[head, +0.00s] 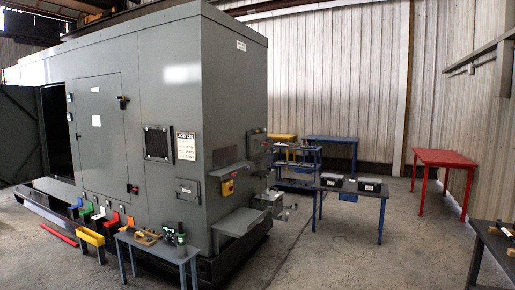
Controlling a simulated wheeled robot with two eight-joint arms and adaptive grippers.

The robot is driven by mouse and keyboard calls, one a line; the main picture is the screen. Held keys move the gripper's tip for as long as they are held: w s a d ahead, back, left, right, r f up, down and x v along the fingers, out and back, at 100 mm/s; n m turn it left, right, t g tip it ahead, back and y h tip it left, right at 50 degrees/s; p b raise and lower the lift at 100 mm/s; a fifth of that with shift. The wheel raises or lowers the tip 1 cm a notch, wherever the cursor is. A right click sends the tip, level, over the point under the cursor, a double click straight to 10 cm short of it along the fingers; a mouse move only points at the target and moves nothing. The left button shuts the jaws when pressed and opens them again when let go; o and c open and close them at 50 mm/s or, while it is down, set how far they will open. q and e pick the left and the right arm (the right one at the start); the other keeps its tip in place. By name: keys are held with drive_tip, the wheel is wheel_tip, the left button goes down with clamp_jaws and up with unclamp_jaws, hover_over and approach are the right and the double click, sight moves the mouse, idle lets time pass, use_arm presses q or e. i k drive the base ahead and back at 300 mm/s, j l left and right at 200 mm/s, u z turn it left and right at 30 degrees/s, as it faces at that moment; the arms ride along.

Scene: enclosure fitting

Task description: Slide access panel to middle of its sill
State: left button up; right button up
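The large grey enclosure (165,60) stands at the left of the head view. I cannot tell for certain which of its parts is the access panel. A small grey panel with a label (187,190) sits low on the long side. Neither of my grippers is in view.
A small grey table (160,250) with tools and a green object stands in front. A table with black boxes (350,191), a blue table (331,139) and a red table (449,159) stand further right. Open concrete floor (345,255) lies between them and a dark table edge (497,245).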

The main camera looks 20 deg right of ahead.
sight(255, 148)
drive_tip(key=i+l+z, duration=0.4)
drive_tip(key=i, duration=0.6)
drive_tip(key=i+l+z, duration=0.1)
drive_tip(key=i+z, duration=0.35)
drive_tip(key=i, duration=0.55)
drive_tip(key=i+u, duration=0.15)
drive_tip(key=i, duration=0.3)
drive_tip(key=i+l+u, duration=0.15)
drive_tip(key=i, duration=0.25)
drive_tip(key=i+l+u, duration=0.15)
drive_tip(key=i, duration=0.3)
drive_tip(key=i+l+u, duration=0.15)
drive_tip(key=i, duration=0.25)
